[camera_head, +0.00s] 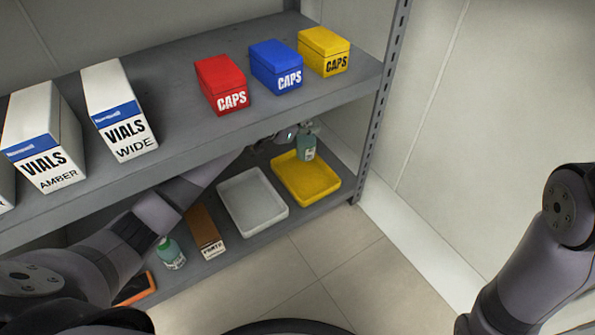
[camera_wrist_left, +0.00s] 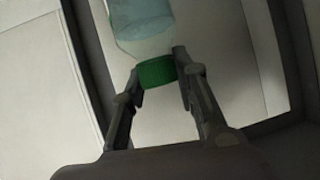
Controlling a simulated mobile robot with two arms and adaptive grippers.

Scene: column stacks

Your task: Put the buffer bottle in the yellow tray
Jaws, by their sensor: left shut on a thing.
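A teal bottle (camera_head: 307,148) with a pale label is held in my left gripper (camera_head: 300,130) over the far end of the yellow tray (camera_head: 318,199) on the lower shelf. I cannot tell whether its base touches the tray. In the left wrist view, my left gripper (camera_wrist_left: 168,75) is shut around the green cap of this bottle (camera_wrist_left: 141,18), whose body points away from the fingers. I cannot read its label. A similar bottle (camera_head: 172,256) with a green cap stands on the lower shelf at the left. My right gripper is out of view.
A white tray (camera_head: 279,213) lies left of the yellow one, with a brown-and-white box (camera_head: 206,233) beside it. The upper shelf (camera_head: 187,110) overhangs my left arm and carries vial boxes and red, blue and yellow caps boxes. A perforated post (camera_head: 383,110) stands at the right.

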